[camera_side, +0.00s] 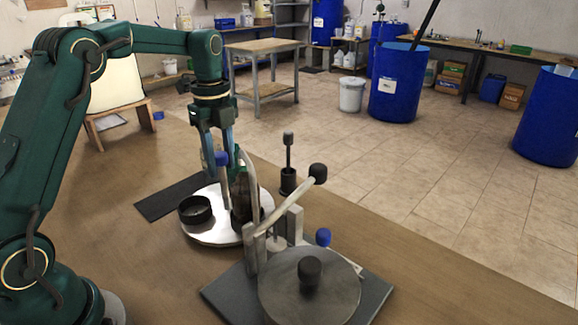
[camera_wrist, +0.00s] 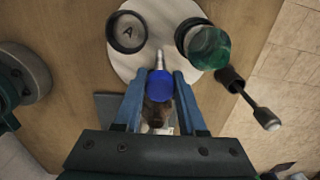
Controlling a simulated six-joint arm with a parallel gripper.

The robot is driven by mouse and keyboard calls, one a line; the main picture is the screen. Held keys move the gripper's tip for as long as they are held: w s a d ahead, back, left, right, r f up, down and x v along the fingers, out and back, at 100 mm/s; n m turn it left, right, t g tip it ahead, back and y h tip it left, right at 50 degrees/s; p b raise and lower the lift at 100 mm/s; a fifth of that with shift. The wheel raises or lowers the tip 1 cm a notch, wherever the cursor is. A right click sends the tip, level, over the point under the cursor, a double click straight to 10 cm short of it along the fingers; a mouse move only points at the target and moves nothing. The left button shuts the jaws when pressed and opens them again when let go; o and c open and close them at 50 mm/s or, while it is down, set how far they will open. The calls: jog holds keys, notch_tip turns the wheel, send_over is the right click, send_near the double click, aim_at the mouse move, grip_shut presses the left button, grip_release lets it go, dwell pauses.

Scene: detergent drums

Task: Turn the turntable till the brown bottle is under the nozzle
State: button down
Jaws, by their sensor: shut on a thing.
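The pale turntable (camera_side: 212,236) stands on the bench and also shows as a round disc in the wrist view (camera_wrist: 150,71). A blue knob (camera_wrist: 158,85) sits between the fingers of my gripper (camera_wrist: 158,92), which is shut on it; the knob also shows in the side view (camera_side: 222,158). A dark brown bottle (camera_side: 240,199) stands at the turntable's right side; in the wrist view a brown shape (camera_wrist: 158,113) shows below the knob, mostly hidden. A pale bent tube (camera_side: 249,182), apparently the nozzle, rises beside the bottle. I cannot tell whether they line up.
An empty black ring marked A (camera_wrist: 127,32) and a green bottle (camera_wrist: 208,46) are on the turntable. A black-knobbed post (camera_side: 288,165) stands behind. A lever with a black knob (camera_side: 318,173) and a grey disc (camera_side: 310,287) are in front right.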

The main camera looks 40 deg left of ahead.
jog(key=c, duration=0.6)
grip_release()
jog(key=shift+r, duration=3.5)
jog(key=s+d+r+n+t, duration=0.3)
jog(key=s+d+r, duration=0.4)
jog(key=s+d, duration=0.25)
jog(key=s+d+f+n+t, duration=0.2)
jog(key=s+f+n, duration=0.6)
jog(key=n, duration=0.7)
jog(key=shift+f+t, duration=0.3)
jog(key=shift+f, duration=0.65)
